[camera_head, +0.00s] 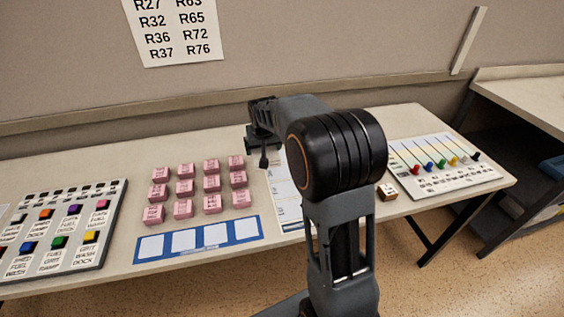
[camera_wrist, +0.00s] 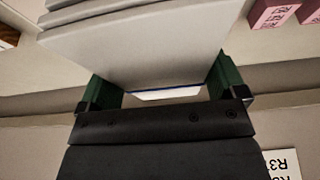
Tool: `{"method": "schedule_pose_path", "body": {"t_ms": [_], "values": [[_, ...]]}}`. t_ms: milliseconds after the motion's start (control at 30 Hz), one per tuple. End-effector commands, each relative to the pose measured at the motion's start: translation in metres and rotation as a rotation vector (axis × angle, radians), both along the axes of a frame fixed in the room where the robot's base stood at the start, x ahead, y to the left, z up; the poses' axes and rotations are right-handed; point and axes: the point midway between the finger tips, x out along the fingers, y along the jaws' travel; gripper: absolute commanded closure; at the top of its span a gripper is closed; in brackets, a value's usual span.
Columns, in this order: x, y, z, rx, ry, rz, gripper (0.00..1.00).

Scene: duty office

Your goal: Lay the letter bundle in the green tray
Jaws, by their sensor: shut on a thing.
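In the wrist view a pale grey, layered stack, which looks like the letter bundle (camera_wrist: 150,45), fills the top middle. Its sheet edges show at the upper left, and a thin blue line runs along its near end. My gripper (camera_wrist: 165,86) is shut on it, with a green-sided finger on each side. In the head view my gripper (camera_head: 263,150) is above the far part of the table, right of the pink blocks. The bundle cannot be made out there. No green tray can be made out in either view.
Several pink blocks (camera_head: 185,170) stand left of my gripper, behind a blue-framed strip (camera_head: 198,240). A button panel (camera_head: 65,228) lies at the far left. A wall rises behind the table.

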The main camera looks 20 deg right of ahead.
Motion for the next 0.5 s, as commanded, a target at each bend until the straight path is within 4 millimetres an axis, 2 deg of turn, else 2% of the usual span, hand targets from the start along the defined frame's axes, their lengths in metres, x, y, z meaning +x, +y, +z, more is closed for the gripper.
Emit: {"method": "schedule_pose_path", "body": {"t_ms": [33,167,200,333,500], "values": [[0.0,-0.016,-0.007,0.001,0.004,-0.009,0.36],[0.001,-0.048,-0.021,0.001,0.003,-0.008,0.36],[0.001,-0.054,-0.029,0.002,0.004,-0.006,0.36],[0.002,-0.07,-0.05,0.001,0.004,-0.004,0.36],[0.002,-0.083,-0.065,0.0,0.001,-0.002,0.36]]}}
